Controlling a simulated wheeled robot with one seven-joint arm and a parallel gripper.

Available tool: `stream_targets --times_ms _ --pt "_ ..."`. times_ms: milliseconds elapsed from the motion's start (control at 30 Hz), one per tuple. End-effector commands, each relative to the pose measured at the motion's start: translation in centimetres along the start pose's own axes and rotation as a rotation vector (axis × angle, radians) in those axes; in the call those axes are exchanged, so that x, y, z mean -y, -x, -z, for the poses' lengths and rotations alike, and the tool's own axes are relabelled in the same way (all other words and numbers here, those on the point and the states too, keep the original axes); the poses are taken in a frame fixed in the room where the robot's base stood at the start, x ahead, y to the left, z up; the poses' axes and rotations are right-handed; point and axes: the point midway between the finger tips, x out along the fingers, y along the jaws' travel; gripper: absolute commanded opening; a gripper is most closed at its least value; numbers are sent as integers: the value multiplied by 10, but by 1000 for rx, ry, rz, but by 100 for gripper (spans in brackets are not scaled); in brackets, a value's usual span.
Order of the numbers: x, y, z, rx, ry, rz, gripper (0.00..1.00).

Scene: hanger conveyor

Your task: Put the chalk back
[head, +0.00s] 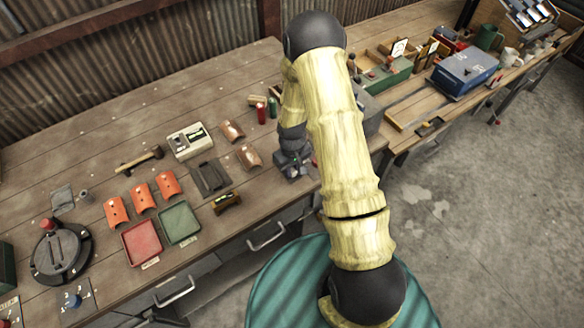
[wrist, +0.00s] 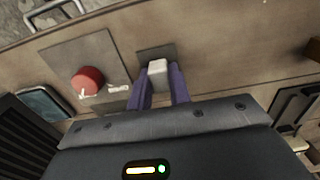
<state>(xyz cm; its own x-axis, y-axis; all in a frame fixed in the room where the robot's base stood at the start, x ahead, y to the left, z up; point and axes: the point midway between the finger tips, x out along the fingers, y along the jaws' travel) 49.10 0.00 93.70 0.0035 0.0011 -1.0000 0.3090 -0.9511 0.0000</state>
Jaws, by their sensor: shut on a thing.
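In the wrist view, my gripper (wrist: 160,86) has its two purple fingers shut on a pale, blocky piece, which looks like the chalk (wrist: 157,68). The chalk shows between the fingertips, over or at a small dark grey pad (wrist: 145,52) on the bench. I cannot tell whether it touches the pad. In the head view, my gripper (head: 291,160) is low over the bench near its front edge, partly behind my arm. The chalk cannot be made out there.
A red knob (wrist: 87,80) on a grey plate (wrist: 68,58) stands close beside my gripper. On the bench (head: 100,155) are a red tray (head: 141,242), a green tray (head: 179,223), orange curved pieces (head: 142,197) and a beige box (head: 190,141). A blue case (head: 465,72) stands farther right.

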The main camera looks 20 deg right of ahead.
Motion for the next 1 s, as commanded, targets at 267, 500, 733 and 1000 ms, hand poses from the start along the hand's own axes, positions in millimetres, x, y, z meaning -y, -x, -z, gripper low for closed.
stream_targets --times_ms 267,500,733,1000 --pt "0 -1 0 0 0 0 41" --pt "0 2 0 0 0 0 41" --pt "0 19 1 -3 0 -1 41" --pt "-1 56 1 -4 0 -1 41"
